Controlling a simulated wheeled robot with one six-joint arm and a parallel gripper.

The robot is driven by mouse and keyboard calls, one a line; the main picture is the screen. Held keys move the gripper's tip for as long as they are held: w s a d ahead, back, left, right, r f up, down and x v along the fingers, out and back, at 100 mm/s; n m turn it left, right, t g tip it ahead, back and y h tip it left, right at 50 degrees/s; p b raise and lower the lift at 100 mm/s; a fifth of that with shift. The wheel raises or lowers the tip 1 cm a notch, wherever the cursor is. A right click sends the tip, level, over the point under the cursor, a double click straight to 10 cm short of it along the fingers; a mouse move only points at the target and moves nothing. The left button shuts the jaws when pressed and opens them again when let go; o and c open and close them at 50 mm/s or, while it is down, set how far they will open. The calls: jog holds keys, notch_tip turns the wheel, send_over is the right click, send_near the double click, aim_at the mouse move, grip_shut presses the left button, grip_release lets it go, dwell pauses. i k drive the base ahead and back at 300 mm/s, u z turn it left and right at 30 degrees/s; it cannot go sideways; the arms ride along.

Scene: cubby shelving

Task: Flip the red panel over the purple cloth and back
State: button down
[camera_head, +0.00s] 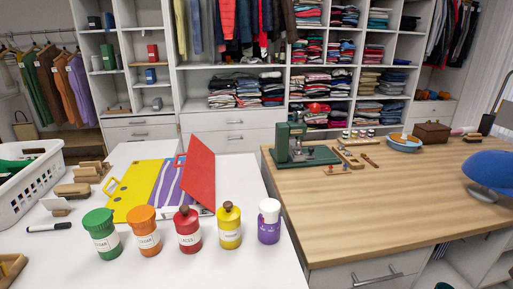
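A folding board lies on the white table. The cloth lies partly over the yellow panel. My gripper is not in view.
Several colourful lidded jars (188,231) stand in a row in front of the board. A white basket (35,170), wooden blocks (78,190) and a black marker (49,227) are at the left. A wooden counter (400,210) stands to the right, past a gap.

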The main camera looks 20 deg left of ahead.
aim_at(198, 178)
jog(key=z, duration=1.85)
jog(key=k, duration=1.2)
jog(key=u, duration=2.7)
